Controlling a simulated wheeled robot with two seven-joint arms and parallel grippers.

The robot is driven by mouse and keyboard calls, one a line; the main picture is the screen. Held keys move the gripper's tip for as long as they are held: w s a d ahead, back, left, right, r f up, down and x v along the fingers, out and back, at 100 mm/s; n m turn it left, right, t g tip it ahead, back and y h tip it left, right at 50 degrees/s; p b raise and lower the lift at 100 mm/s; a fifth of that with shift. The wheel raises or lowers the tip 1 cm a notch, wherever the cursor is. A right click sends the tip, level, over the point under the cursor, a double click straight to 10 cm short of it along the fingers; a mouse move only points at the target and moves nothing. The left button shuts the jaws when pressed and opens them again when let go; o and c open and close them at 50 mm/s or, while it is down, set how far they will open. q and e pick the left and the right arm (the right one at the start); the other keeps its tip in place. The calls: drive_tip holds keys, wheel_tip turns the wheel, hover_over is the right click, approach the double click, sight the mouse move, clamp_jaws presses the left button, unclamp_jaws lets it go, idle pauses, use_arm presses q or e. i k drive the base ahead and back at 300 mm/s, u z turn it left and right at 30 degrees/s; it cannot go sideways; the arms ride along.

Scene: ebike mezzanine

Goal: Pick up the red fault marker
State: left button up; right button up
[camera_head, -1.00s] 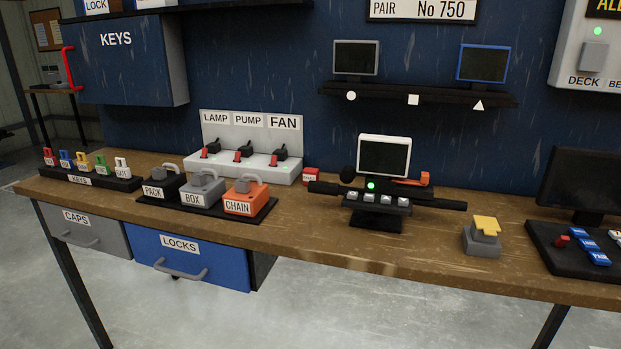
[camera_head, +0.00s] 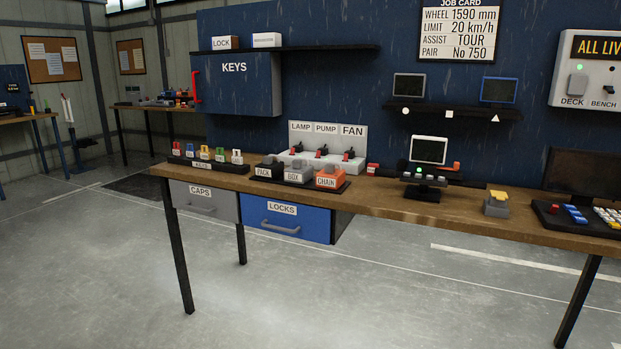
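A small red block with a pale label (camera_head: 373,169) stands on the wooden bench (camera_head: 380,199), just right of the grey switch panel (camera_head: 346,163) and left of the small display stand. It may be the fault marker, but its label is too small to read. Neither of my grippers is in view, and nothing is seen touching the block.
The orange CHAIN lock (camera_head: 327,181) and its tray are left of the block. The display stand (camera_head: 428,151) is on its right. The blue LOCKS drawer (camera_head: 286,221) juts out below. The floor in front (camera_head: 330,295) is clear. Another bench (camera_head: 28,117) stands far left.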

sight(371, 168)
drive_tip(key=u, duration=0.75)
drive_tip(key=i, duration=1.9)
drive_tip(key=z, duration=0.35)
